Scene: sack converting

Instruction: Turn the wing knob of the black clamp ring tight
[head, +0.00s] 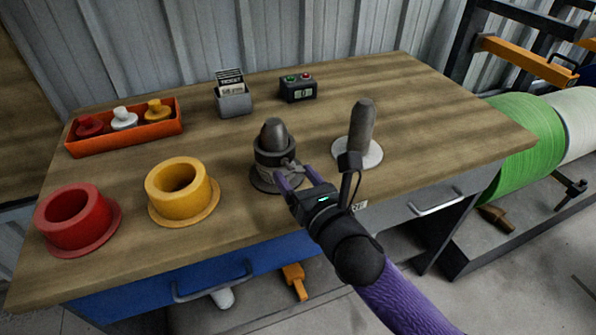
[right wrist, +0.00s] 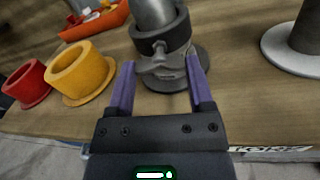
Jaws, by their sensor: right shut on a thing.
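The black clamp ring (head: 272,156) sits around a dark grey upright post (head: 273,133) on a round base on the bench. In the right wrist view the ring (right wrist: 163,42) fills the top middle. Its grey wing knob (right wrist: 164,63) faces my gripper. My right gripper (head: 287,177) reaches in from the front right. In the right wrist view its purple fingers (right wrist: 163,68) stand on both sides of the wing knob and are shut on it. The far side of the ring is hidden. My left gripper is not in view.
A second grey post (head: 362,122) on a pale disc stands to the right. Yellow (head: 181,190) and red (head: 76,220) flanged rings stand to the left. The bench's right part is clear.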

